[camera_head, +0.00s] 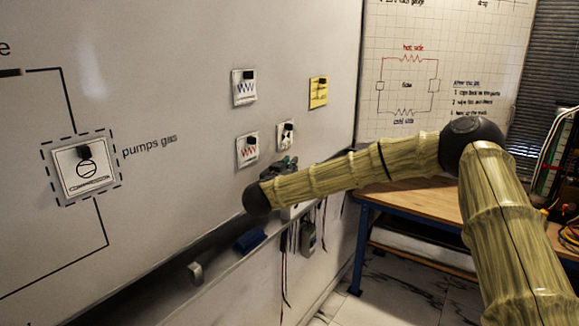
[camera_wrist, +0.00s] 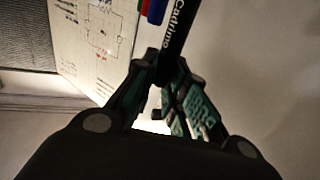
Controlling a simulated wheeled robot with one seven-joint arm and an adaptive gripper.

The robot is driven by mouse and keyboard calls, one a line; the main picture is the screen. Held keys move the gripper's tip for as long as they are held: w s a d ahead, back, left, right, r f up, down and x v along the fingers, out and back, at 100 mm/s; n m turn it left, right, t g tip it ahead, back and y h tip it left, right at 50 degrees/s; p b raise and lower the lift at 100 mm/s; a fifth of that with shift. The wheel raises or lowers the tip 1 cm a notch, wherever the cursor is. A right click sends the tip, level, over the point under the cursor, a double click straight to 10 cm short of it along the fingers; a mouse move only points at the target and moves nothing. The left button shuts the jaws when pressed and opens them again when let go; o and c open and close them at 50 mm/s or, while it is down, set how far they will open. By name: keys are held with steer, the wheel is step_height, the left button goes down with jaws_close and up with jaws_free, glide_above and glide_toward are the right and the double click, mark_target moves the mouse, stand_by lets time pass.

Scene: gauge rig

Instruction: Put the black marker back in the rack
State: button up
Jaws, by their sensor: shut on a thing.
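My gripper (camera_wrist: 168,78) is shut on the black marker (camera_wrist: 180,35), which runs up out of the top of the wrist view with white lettering along its barrel. Blue, green and red markers (camera_wrist: 153,10) show just left of it at the top edge, close beside it. The rack itself cannot be made out in the wrist view, and I cannot tell whether the black marker touches it. In the head view my gripper (camera_head: 284,165) is by the whiteboard, partly hidden behind my arm, and the marker cannot be made out there.
The whiteboard (camera_head: 190,170) stands close along the left, with several picture cards such as a yellow one (camera_head: 318,92). Its ledge holds a blue eraser (camera_head: 250,240). A wooden-topped bench (camera_head: 415,203) stands behind my arm.

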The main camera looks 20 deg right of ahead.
steer(key=shift+s+f, duration=0.1)
steer(key=shift+f, duration=0.4)
jaws_close()
steer(key=shift+a+f+b, duration=0.1)
steer(key=shift+f+b, duration=0.25)
steer(key=shift+f, duration=0.55)
steer(key=o, duration=0.8)
jaws_free()
steer(key=shift+o, duration=0.6)
steer(key=shift+r, duration=0.3)
steer(key=o, duration=0.5)
steer(key=shift+r, duration=0.15)
steer(key=shift+r+p, duration=2.9)
steer(key=shift+r, duration=2.1)
